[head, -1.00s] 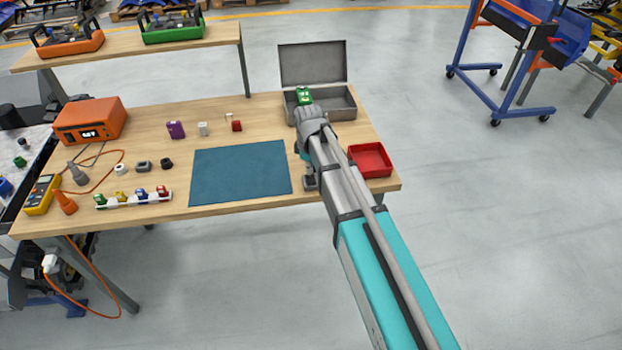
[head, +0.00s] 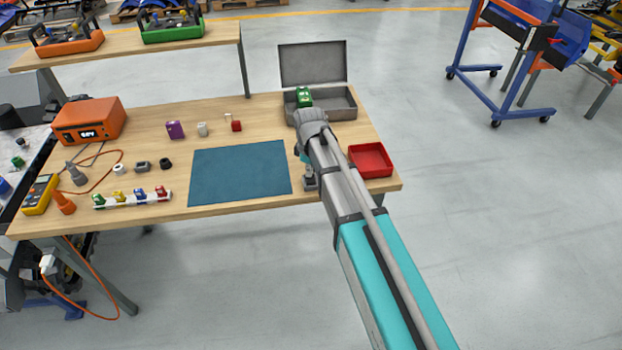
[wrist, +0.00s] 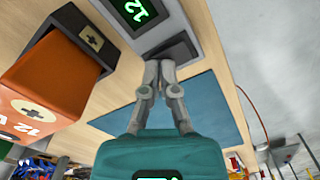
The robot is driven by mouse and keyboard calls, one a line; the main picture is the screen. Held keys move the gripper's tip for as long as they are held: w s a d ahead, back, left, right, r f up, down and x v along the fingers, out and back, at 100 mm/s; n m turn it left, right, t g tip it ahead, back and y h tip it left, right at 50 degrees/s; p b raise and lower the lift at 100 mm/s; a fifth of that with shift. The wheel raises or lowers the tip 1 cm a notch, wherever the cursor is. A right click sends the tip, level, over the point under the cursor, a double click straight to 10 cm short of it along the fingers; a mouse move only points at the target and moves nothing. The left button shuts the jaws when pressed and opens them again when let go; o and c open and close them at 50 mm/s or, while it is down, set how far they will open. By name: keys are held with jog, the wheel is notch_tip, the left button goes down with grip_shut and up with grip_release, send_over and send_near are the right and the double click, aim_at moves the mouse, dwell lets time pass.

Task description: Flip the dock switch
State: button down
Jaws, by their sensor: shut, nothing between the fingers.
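In the wrist view my gripper (wrist: 158,68) is shut and empty, its grey fingertips together. The tips are at a grey plate (wrist: 181,55) in a pale surround, which looks like the switch; I cannot tell whether they touch or which way it is set. A black display (wrist: 139,10) with a green "12" sits just above. To the left, an orange block (wrist: 40,85) with a plus mark and "12" stands by a dark holder (wrist: 85,38). In the head view my arm covers most of this area near the table's front right.
A blue mat (head: 240,172) lies left of my gripper. A red tray (head: 370,159) is close on the right. An open grey metal box (head: 340,103) stands behind, with a green block (head: 304,97) at its left. An orange unit (head: 90,121) stands at far left.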

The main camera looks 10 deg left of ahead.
jog(key=shift+r+p, duration=3.5)
jog(key=shift+p, duration=0.05)
jog(key=s+d+m, duration=0.7)
jog(key=d, duration=0.5)
jog(key=s+d+m, duration=0.7)
jog(key=d+m, duration=0.1)
jog(key=d, duration=0.5)
jog(key=shift+s+d, duration=0.15)
jog(key=shift+s, duration=0.05)
